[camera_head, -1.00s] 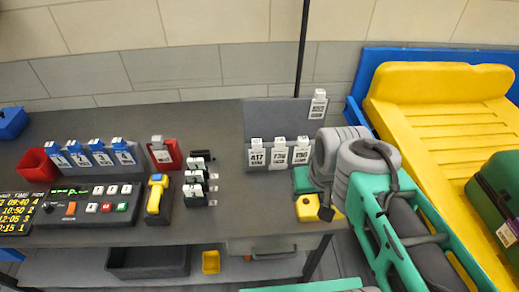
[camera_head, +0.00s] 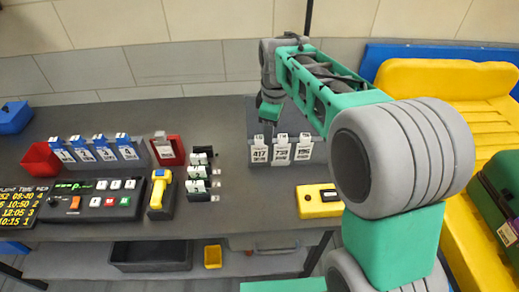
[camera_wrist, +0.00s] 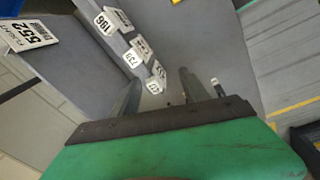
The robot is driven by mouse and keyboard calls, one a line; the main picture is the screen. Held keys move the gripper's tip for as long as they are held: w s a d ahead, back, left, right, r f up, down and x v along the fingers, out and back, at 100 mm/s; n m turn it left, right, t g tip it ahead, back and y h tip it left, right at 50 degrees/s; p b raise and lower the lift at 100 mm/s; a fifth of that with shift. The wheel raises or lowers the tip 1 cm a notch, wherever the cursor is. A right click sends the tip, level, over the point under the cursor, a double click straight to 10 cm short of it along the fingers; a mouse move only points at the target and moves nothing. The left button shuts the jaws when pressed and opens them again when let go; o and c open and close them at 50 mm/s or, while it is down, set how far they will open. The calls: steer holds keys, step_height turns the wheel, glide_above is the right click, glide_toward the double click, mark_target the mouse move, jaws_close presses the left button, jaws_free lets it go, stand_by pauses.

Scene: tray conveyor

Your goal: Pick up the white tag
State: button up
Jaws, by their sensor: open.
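Several white tags hang on a grey rack: the tag 417 (camera_head: 259,151), the tag 739 (camera_head: 281,151) and the tag 196 (camera_head: 303,149). In the wrist view they run in a row, with 196 (camera_wrist: 104,25), 739 (camera_wrist: 133,59) and 417 (camera_wrist: 153,86). Another white tag, 552 (camera_wrist: 30,37), sits apart at the left of the wrist view; my arm hides it in the head view. My gripper (camera_head: 268,122) points down above the rack, near tag 417. Its two fingers (camera_wrist: 160,93) are apart, with nothing held between them.
A red holder with a white tag (camera_head: 163,151), black slots with tags (camera_head: 199,172) and a yellow scanner (camera_head: 159,192) stand left of the rack. The grey table (camera_head: 240,215) is clear in front of the rack.

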mark_target(259, 143)
steer(key=w+a+f+n, duration=0.2)
steer(key=w, duration=0.1)
steer(key=w+a+f+n, duration=0.1)
steer(key=w+n, duration=0.1)
steer(key=shift+a+f+g, duration=0.3)
steer(key=shift+a+f, duration=0.05)
steer(key=f+p, duration=0.1)
steer(key=f, duration=0.2)
steer(key=f+p, duration=0.1)
steer(key=f, duration=0.3)
steer(key=shift+d+f, duration=0.2)
steer(key=shift+f, duration=0.05)
jaws_close()
